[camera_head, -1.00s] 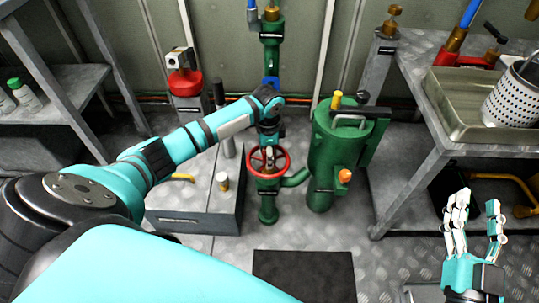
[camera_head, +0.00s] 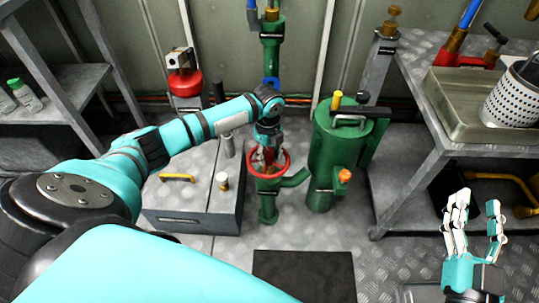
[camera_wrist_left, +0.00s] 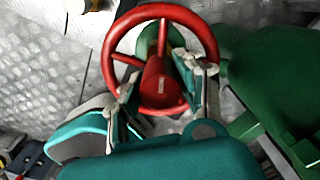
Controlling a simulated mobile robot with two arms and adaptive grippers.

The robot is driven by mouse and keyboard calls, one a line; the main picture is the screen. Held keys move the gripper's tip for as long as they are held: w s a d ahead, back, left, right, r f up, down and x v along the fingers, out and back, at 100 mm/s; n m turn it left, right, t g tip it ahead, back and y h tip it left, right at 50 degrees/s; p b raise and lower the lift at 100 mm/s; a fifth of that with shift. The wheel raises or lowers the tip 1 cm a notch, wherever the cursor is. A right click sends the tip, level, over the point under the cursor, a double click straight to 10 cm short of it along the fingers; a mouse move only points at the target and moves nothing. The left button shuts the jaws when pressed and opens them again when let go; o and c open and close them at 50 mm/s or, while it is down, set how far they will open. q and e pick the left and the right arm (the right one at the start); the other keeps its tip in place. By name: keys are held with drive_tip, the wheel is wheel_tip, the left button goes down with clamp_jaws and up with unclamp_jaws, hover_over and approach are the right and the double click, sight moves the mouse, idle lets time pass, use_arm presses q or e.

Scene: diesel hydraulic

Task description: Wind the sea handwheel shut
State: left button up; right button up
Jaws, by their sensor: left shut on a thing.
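The red sea handwheel (camera_head: 283,164) sits on a green valve body (camera_head: 268,208) near the middle of the head view. In the left wrist view the handwheel (camera_wrist_left: 208,40) shows its rim, spokes and red hub. My left gripper (camera_head: 268,157) is over the wheel, its fingers reaching down inside the rim. In the left wrist view the left gripper (camera_wrist_left: 160,88) has its fingers on either side of the hub and is shut on the wheel. My right gripper (camera_head: 474,212) is at the lower right with fingers raised and spread, empty.
A green strainer canister (camera_head: 335,150) stands just right of the wheel. A grey box (camera_head: 195,222) with a yellow handle lies to the left. A steel bench (camera_head: 425,160) with a tray (camera_head: 445,115) and perforated basket (camera_head: 513,100) is at right. A dark mat (camera_head: 305,275) lies in front.

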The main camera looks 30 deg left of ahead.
use_arm(q)
drive_tip(key=m, duration=0.8)
drive_tip(key=shift+m, duration=0.4)
drive_tip(key=o, duration=1)
